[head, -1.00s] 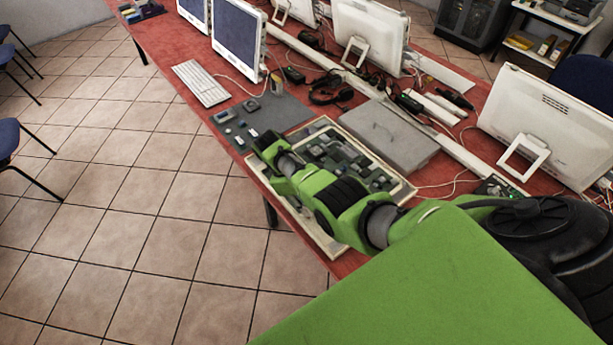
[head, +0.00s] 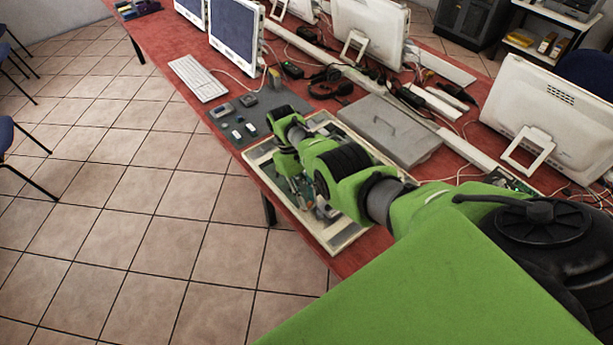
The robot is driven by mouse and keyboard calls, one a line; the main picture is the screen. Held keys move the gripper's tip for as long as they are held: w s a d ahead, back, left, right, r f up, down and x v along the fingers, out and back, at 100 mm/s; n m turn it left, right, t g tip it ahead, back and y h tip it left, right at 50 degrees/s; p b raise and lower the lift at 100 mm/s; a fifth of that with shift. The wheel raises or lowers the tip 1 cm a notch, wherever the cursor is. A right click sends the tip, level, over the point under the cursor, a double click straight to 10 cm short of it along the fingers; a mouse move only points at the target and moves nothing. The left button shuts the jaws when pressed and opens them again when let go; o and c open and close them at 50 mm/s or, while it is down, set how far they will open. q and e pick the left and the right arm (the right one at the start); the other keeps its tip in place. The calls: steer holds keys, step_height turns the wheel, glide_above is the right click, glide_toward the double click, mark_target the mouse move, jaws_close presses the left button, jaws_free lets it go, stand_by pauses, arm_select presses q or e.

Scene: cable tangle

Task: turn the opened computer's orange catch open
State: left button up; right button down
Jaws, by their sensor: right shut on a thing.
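The opened computer (head: 343,237) lies on the red table as a shallow cream tray with green and grey boards inside. My right arm reaches in from the right and covers much of it. My right gripper (head: 303,198) points down into the tray, small and partly hidden by its own wrist. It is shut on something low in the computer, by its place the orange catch. I cannot make out the catch itself behind the arm. My left gripper is not in view.
A grey mat (head: 228,131) with small parts lies left of the computer. A grey flat cover (head: 395,135) lies behind it. A white keyboard (head: 198,78), monitors (head: 370,32), a headset (head: 330,87) and cables crowd the table's back. The table's front edge is close to the tray.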

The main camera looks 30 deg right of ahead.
stand_by(0.5)
steer(key=c, duration=2.2)
jaws_free()
steer(key=shift+o, duration=0.2)
steer(key=v, duration=1.2)
